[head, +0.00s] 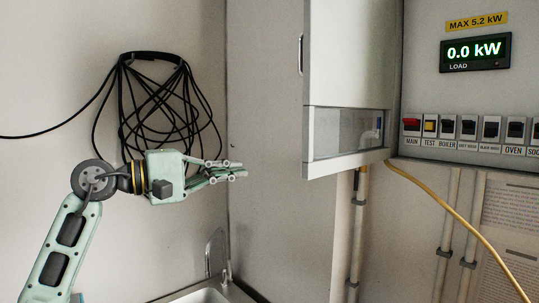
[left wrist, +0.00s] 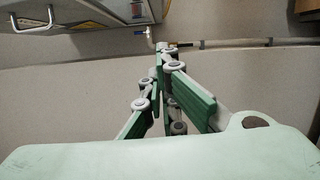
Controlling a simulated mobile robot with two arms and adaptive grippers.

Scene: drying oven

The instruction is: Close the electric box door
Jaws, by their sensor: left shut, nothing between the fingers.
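The electric box door (head: 350,50) is pale grey with a small window (head: 350,131) near its bottom and a handle (head: 300,54) on its left edge. It stands swung open to the left of the box's panel (head: 470,90). In the left wrist view, the shut fingers (left wrist: 166,52) point away, and a handle (left wrist: 33,22) shows at the top left. My right gripper is not in view.
A coil of black cable (head: 165,100) hangs on the wall behind my left arm. A sink (head: 205,293) with a tap (head: 225,262) is below. A yellow cable (head: 450,210) and pipes (head: 356,230) run beneath the box. The space between gripper and door looks clear.

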